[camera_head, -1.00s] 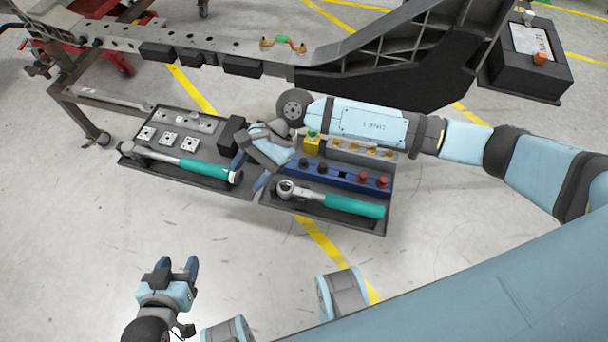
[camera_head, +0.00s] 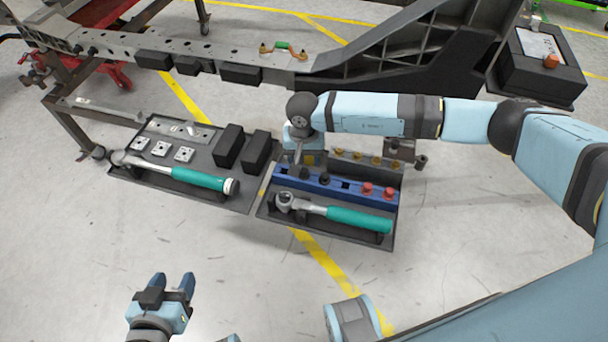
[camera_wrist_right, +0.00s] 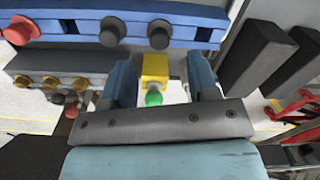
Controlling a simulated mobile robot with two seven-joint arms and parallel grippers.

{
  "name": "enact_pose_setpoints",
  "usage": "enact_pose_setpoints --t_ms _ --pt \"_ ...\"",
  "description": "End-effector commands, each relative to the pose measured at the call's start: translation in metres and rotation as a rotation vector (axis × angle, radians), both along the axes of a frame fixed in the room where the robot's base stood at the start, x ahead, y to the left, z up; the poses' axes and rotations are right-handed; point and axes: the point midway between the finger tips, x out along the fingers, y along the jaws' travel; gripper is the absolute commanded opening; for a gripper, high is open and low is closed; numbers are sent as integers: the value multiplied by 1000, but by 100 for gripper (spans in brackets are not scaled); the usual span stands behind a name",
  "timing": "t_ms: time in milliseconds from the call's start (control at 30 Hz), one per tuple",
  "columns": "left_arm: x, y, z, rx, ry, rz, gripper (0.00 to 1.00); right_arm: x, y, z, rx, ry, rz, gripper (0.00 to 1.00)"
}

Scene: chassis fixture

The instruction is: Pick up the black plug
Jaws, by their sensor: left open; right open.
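Two black plugs (camera_head: 305,173) (camera_head: 323,178) stand in the blue rack (camera_head: 345,187) on the right tray. They also show in the right wrist view (camera_wrist_right: 113,31) (camera_wrist_right: 160,34), beyond my fingers. My right gripper (camera_head: 299,150) is over the far left corner of that tray, just behind the rack. In the right wrist view its fingers (camera_wrist_right: 160,72) are apart. A yellow block with a green top (camera_wrist_right: 155,70) appears between them, and I cannot tell whether they touch it. My left gripper (camera_head: 173,282) is open and empty over the floor at the lower left.
Two red plugs (camera_head: 367,188) (camera_head: 389,193) share the rack. A grey rack with brass fittings (camera_head: 366,164) stands behind. A teal-handled ratchet (camera_head: 345,217) lies in front. The left tray (camera_head: 210,199) holds black blocks (camera_head: 228,146), metal plates and a torque wrench (camera_head: 195,177).

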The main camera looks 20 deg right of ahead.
Motion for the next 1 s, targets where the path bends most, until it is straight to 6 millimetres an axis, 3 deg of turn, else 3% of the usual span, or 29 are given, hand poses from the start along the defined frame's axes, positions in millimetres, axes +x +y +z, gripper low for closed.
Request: enact_pose_setpoints --t_ms 167,433,667,767,900,1000 --pt "0 0 -3 -1 1 0 53 -1 0 -12 2 2 0 54" --pt "0 0 -8 -6 -1 0 53 -2 0 -51 2 2 -1 54" --pt "0 -1 -3 -10 -8 -2 53 -1 0 -53 2 -1 0 54" --pt "0 -1 -2 -10 -10 -2 53 -1 0 -53 2 -1 0 36" --pt "0 -1 -2 -10 -10 -3 53 -1 0 -53 2 -1 0 4" --pt "0 -1 -2 -9 -9 -3 53 -1 0 -53 2 -1 0 0"
